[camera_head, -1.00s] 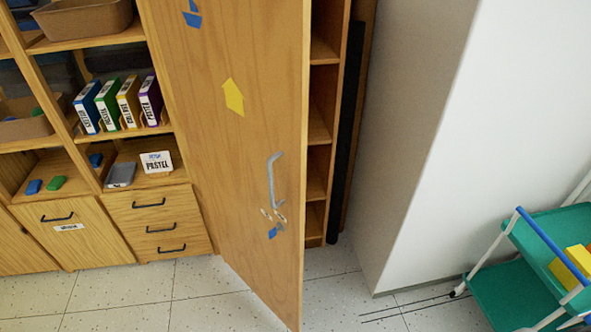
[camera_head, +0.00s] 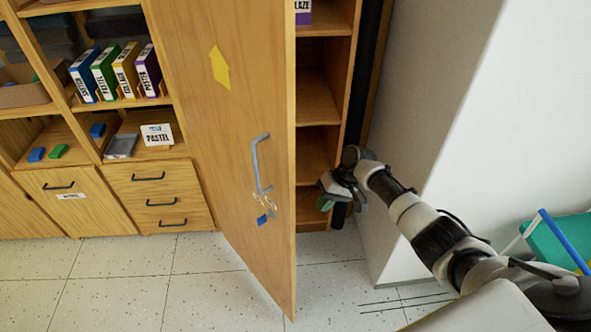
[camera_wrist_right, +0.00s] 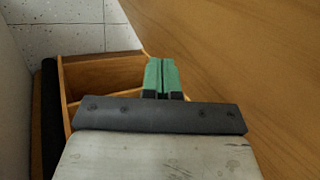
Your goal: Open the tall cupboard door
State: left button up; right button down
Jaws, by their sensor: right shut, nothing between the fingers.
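The tall cupboard door (camera_head: 215,120) is a wooden panel standing partly open, with its free edge toward me and a gap on its right. A grey bar handle (camera_head: 260,165) is on its outer face, with keys and a blue tag (camera_head: 264,217) hanging below. The cupboard's inner shelves (camera_head: 318,150) show through the gap. My right gripper (camera_head: 326,203) is to the right of the door's edge, in front of the shelf opening. In the wrist view its green fingertips (camera_wrist_right: 162,76) are together and empty, with the door's inner face (camera_wrist_right: 235,60) to the right. My left gripper is not in view.
A shelf unit with folders (camera_head: 115,72) and drawers (camera_head: 158,205) stands left of the door. A white wall (camera_head: 510,130) and a green trolley (camera_head: 555,240) are at the right. The tiled floor (camera_head: 150,280) in front is clear.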

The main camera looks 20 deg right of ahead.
notch_tip(320, 180, up, 27)
jog(key=d+n+g+y+b, duration=0.1)
jog(key=n+g+y, duration=0.2)
jog(key=n, duration=0.2)
jog(key=a+r+p+x, duration=0.1)
jog(key=p+x, duration=0.3)
jog(key=x, duration=0.8)
jog(key=shift+s+a+r, duration=0.3)
jog(key=shift+s+a, duration=0.1)
jog(key=shift+a, duration=0.2)
